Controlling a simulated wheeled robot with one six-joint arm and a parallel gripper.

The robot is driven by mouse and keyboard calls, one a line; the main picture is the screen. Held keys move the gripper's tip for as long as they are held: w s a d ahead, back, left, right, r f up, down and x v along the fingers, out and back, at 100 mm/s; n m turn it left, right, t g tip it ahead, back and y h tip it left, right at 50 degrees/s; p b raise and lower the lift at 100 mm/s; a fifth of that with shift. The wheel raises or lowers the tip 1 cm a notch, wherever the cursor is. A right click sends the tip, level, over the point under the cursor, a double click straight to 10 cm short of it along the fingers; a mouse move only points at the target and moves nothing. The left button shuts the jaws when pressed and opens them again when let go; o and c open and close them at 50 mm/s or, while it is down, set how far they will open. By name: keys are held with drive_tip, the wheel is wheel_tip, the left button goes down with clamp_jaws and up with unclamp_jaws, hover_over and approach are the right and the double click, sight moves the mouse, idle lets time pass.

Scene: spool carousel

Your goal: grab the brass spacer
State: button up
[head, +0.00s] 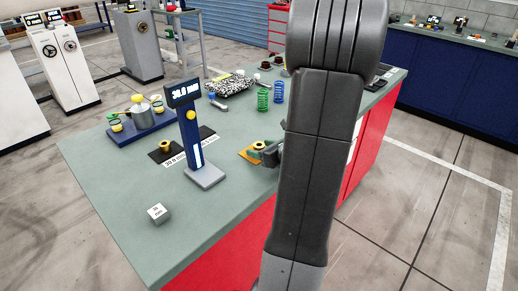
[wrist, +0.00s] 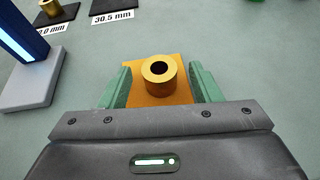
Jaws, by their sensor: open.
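A brass spacer (wrist: 158,76), a short upright cylinder with a hole through it, stands on an orange square pad (wrist: 150,100) on the bench. My gripper (wrist: 158,85) is open, with one green finger on each side of the spacer and a visible gap on both sides. Another brass spacer (head: 165,146) stands on a black mat (head: 168,155) to the left, beside a printed millimetre label.
A blue gauge post (head: 190,130) with a lit display stands left of my gripper on a grey base (head: 204,177). A grey cube (head: 157,212) sits near the front left. Green and blue springs (head: 263,99) stand behind. The bench's front left is mostly clear.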

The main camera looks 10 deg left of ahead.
drive_tip(key=shift+c, duration=0.5)
drive_tip(key=c, duration=1.1)
drive_tip(key=shift+o, duration=0.2)
drive_tip(key=shift+r, duration=0.1)
